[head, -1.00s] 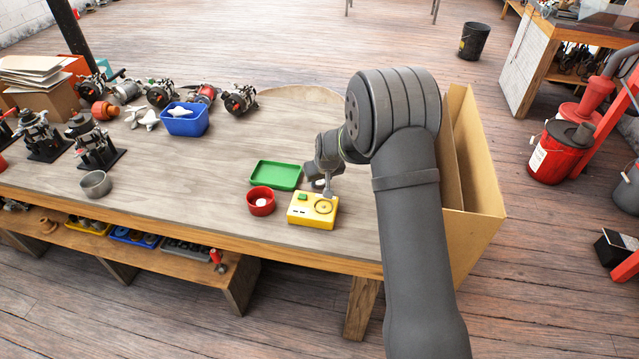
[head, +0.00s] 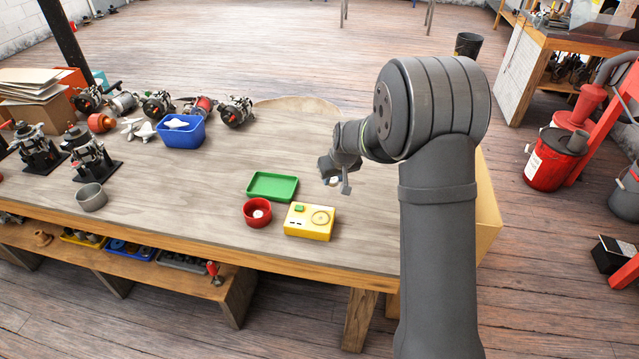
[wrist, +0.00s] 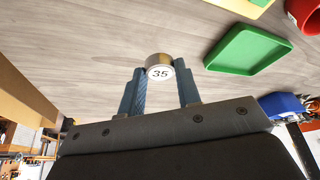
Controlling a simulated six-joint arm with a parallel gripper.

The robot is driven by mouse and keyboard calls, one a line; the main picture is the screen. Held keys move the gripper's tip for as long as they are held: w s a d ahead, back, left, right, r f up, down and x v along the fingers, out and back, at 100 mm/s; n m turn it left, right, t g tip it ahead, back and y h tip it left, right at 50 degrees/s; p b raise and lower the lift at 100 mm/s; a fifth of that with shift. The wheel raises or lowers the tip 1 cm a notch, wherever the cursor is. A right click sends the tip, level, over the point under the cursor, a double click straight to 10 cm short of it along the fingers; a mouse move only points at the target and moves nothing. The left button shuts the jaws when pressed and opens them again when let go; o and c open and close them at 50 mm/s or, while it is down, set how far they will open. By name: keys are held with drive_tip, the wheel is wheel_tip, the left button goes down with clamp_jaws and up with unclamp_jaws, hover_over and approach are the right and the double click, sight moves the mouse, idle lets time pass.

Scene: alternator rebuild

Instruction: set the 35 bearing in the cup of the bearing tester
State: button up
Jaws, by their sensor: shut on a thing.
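The 35 bearing (wrist: 159,68) is a short metal cylinder with a white face marked "35". My gripper (wrist: 160,85) is shut on it, one finger on each side, in the wrist view. In the head view my gripper (head: 335,178) is above the table, behind and to the right of the bearing tester. The bearing tester (head: 310,228) is a yellow box with a green patch at its left and a round cup (head: 320,217) at its right. The cup looks empty. The gripper is apart from the tester.
A green tray (head: 272,186) lies behind the tester, and a red bowl (head: 257,212) with a white item in it stands to its left. A blue bin (head: 183,132) is further back. A cardboard box (head: 487,210) stands at the right. The table's middle is clear.

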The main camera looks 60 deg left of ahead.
drive_tip(key=w+d+r, duration=0.3)
drive_tip(key=d, duration=0.2)
drive_tip(key=n+g, duration=0.2)
drive_tip(key=n, duration=0.3)
hover_over(319, 217)
drive_tip(key=d, duration=0.2)
drive_tip(key=shift+w+a+f, duration=0.1)
drive_tip(key=shift+f, duration=0.9)
drive_tip(key=shift+w+a+f, duration=0.1)
drive_tip(key=shift+f, duration=0.9)
drive_tip(key=shift+s+f, duration=0.1)
drive_tip(key=shift+f, duration=0.15)
drive_tip(key=shift+f, duration=0.75)
drive_tip(key=o, duration=1.1)
drive_tip(key=shift+c, duration=0.2)
